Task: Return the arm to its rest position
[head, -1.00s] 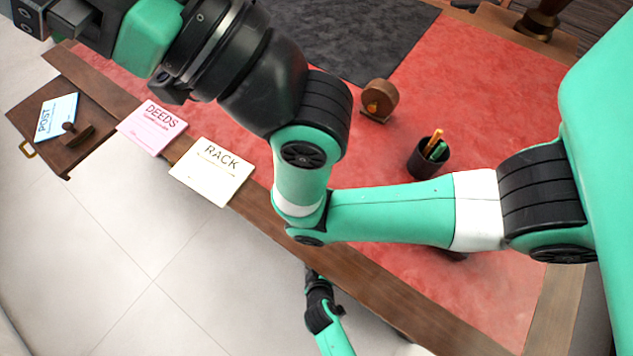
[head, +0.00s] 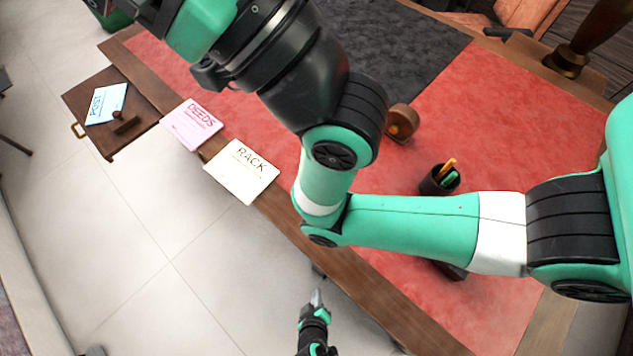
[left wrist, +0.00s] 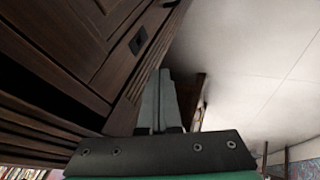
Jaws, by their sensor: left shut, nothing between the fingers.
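My left gripper (head: 317,298) shows low in the head view, beyond the desk's front edge and over the pale floor. It points up toward the desk in the picture. In the left wrist view its two grey fingers (left wrist: 160,105) lie together, shut and empty, alongside a dark wooden panelled front (left wrist: 75,50). I cannot tell how wide the gap to that wood is. A large green and black arm of mine crosses the head view and hides part of the desk. My right gripper is not in view.
The desk's red leather top (head: 490,120) holds a pen cup (head: 438,181) and a round wooden item (head: 402,122). RACK (head: 241,172) and DEEDS (head: 191,124) cards lie along the front edge. A POST card (head: 106,104) and stamp (head: 126,125) lie on a projecting wooden surface (head: 135,83). The floor (head: 150,245) is open.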

